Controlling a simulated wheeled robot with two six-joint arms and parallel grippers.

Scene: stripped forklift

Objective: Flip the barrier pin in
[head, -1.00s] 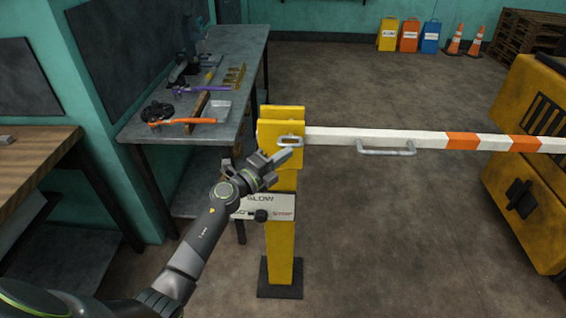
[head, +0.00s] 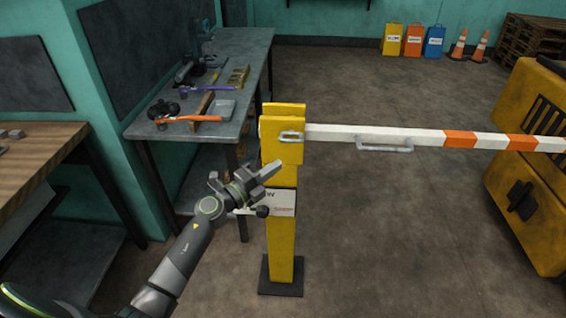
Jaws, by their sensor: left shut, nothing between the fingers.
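The barrier pin (head: 291,137) is a small grey metal loop on the upper face of the yellow barrier post (head: 282,235). It lies across the post head, near the root of the barrier arm (head: 415,138), which is white with orange bands and lies level. My left gripper (head: 272,172) is shut and empty, in front of the post, below and left of the pin and apart from it. My right gripper is not in view.
A grey handle (head: 385,146) hangs on the barrier arm. A workbench (head: 165,132) with tools stands behind on the left, and a wooden table (head: 35,160) at far left. The yellow forklift body (head: 530,170) is at right. The floor right of the post is clear.

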